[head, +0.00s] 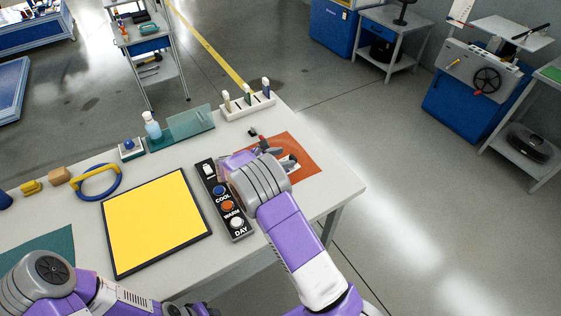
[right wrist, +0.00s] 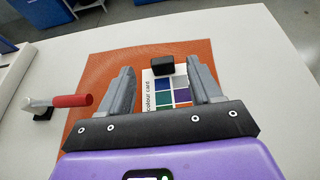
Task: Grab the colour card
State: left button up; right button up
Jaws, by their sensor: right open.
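The colour card (right wrist: 172,92) is white with a grid of coloured squares. It sits on an orange mat (right wrist: 100,72), with a black block (right wrist: 162,66) at its far edge. In the head view the card is mostly hidden by my right gripper (head: 278,156), and the orange mat (head: 306,160) shows around it. In the right wrist view my right gripper (right wrist: 160,68) is open, with one finger on each side of the card. I cannot tell whether the fingers touch it. My left arm shows at the lower left of the head view; its gripper fingers do not show.
A red-handled tool (right wrist: 70,101) lies left of the gripper. A black button panel (head: 226,206) and a yellow panel (head: 155,222) lie left of the mat. A white rack (head: 247,105) stands behind it. The white table (head: 335,182) is bare at right.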

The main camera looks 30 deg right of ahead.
aim_at(292, 157)
jog(key=shift+s+d+f, duration=0.1)
jog(key=shift+d+f, duration=0.3)
jog(key=shift+d, duration=0.3)
jog(key=b+x, duration=0.1)
jog(key=x, duration=0.3)
jog(key=shift+f, duration=0.25)
jog(key=shift+r, duration=0.1)
jog(key=c, duration=1.1)
